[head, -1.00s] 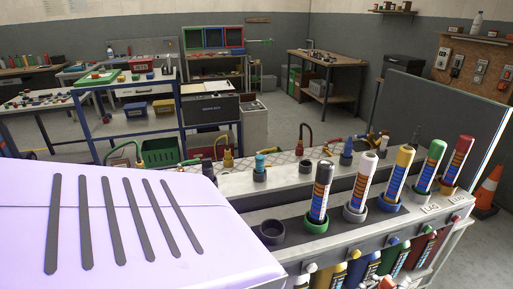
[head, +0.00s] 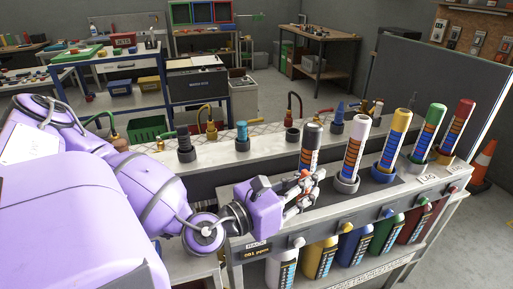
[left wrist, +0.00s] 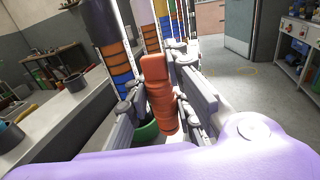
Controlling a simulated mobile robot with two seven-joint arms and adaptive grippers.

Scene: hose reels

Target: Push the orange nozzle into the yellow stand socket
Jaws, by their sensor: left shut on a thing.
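My left gripper (head: 303,192) reaches in over the front row of the rack, beside the base of the black-topped tube. In the left wrist view its fingers are shut on an orange nozzle (left wrist: 158,98), which stands roughly upright between them. The nozzle is hard to make out in the head view. My right gripper is not in view.
Tubes with black, white (head: 355,145), yellow, green and red tops line the front row. A green ring (left wrist: 147,131) sits close behind the nozzle. Hoses and fittings, one yellow (head: 209,124), fill the back row.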

